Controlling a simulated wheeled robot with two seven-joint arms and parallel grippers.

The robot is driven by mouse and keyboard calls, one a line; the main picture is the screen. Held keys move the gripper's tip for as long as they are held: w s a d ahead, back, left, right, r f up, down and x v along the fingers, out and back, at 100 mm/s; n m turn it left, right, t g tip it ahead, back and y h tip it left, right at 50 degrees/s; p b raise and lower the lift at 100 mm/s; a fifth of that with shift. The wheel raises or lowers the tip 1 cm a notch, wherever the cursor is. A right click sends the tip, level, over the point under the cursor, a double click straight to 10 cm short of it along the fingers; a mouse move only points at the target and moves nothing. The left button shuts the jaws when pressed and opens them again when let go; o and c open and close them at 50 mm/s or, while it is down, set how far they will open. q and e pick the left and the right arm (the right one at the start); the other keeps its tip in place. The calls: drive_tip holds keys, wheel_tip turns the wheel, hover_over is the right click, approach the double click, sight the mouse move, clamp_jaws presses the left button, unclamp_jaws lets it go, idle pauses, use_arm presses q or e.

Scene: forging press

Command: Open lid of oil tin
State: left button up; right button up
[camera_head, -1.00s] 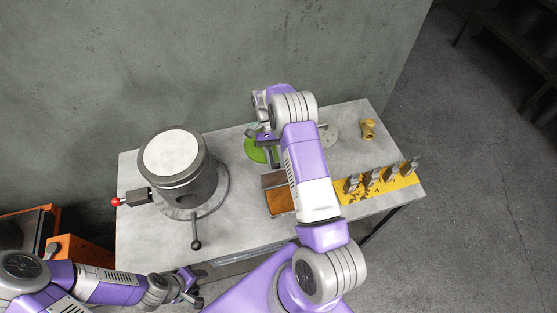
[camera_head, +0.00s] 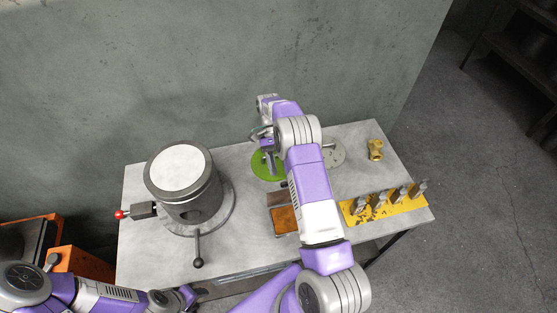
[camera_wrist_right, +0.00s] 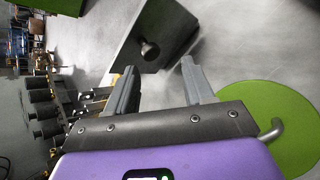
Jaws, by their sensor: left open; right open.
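The oil tin (camera_head: 285,220) looks like a small box with a rusty orange inside, on the table left of my right forearm. A dark flap, which looks like its raised lid (camera_head: 278,197), stands at its far side. My right gripper (camera_wrist_right: 160,66) is open and empty, apart from the plate as far as I can tell. In the head view my arm partly hides it. My left gripper (camera_head: 190,294) is low at the front left, away from the tin.
A large grey cylinder (camera_head: 190,205) with levers stands on the table (camera_head: 140,255) at left. A green disc (camera_head: 263,168) lies behind the tin. A yellow strip (camera_head: 385,208) with several metal pieces and a brass fitting (camera_head: 375,150) are at right.

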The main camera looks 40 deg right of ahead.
drive_tip(key=shift+v, duration=1.6)
